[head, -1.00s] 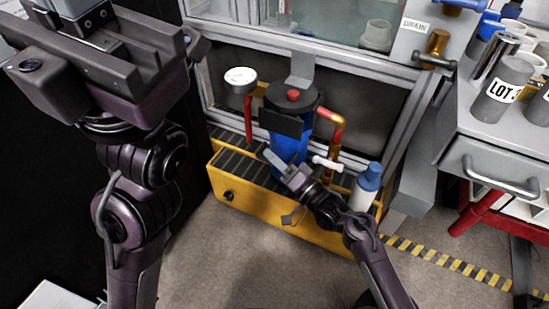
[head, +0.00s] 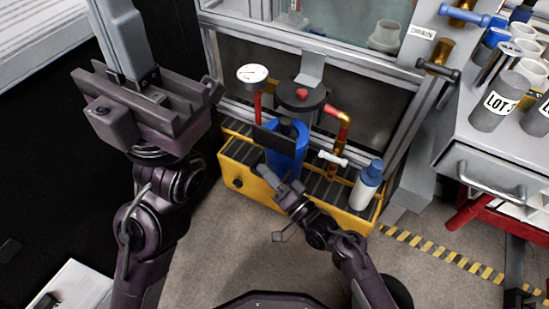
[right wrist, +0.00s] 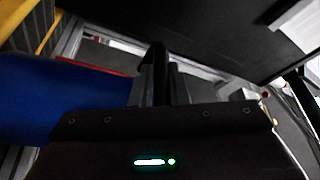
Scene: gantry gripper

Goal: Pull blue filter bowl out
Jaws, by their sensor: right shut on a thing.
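The blue filter bowl (head: 290,163) hangs below its round black head (head: 301,95), with a gap between them, in front of the gantry frame. A flat black plate (head: 272,141) covers part of its front. My right gripper (head: 268,174) is at the bowl's near lower side. In the right wrist view my fingers (right wrist: 160,75) are shut on a narrow dark part beside the blue bowl (right wrist: 55,100). I cannot see clearly how that part joins the bowl. My left gripper (head: 148,95) is raised at the upper left, away from the bowl; its jaw gap is unclear.
A yellow tray with a dark ribbed top (head: 237,178) lies below the bowl. A white bottle with a blue cap (head: 367,185) stands at its right. A gauge (head: 252,76) and a red-and-copper pipe (head: 341,122) flank the head. A drawer cabinet (head: 500,160) is at right.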

